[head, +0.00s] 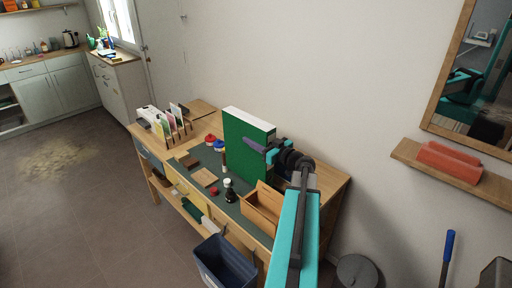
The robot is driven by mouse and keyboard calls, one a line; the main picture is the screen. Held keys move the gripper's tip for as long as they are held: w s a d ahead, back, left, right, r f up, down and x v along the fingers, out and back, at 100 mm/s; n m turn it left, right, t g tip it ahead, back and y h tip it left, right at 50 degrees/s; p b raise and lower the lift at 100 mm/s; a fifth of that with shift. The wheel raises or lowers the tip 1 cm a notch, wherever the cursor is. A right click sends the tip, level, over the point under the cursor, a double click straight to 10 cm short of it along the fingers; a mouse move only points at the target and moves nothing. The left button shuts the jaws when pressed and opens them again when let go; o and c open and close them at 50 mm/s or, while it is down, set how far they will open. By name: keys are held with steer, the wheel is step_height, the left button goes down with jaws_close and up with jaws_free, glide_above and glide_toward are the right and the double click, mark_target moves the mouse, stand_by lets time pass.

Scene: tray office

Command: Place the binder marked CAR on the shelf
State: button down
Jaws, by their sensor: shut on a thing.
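A large green binder (243,152) with a white top edge stands upright over the desk. No marking such as CAR can be read on the side I see. My gripper (262,150) reaches in from the right and is shut on the green binder near its right edge. I cannot tell whether the binder's bottom touches the desk. A wooden wall shelf (405,152) is at the right below a mirror, with a reddish-orange block-like object (450,162) on it.
The wooden desk (335,183) holds card-like items in a rack (172,128), small pots, a dark bottle (230,192) and an open wooden box (262,207). A dark blue bin (222,262) stands in front. The floor at left is open, with a brownish patch (45,162).

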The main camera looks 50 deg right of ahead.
steer(key=shift+f, duration=1.9)
steer(key=c, duration=1)
jaws_free()
steer(key=shift+f, duration=0.15)
steer(key=s+b, duration=0.1)
steer(key=s, duration=0.3)
steer(key=s+b, duration=0.1)
steer(key=s, duration=0.3)
steer(key=s+a, duration=0.1)
steer(key=s, duration=0.3)
steer(key=shift+b, duration=0.4)
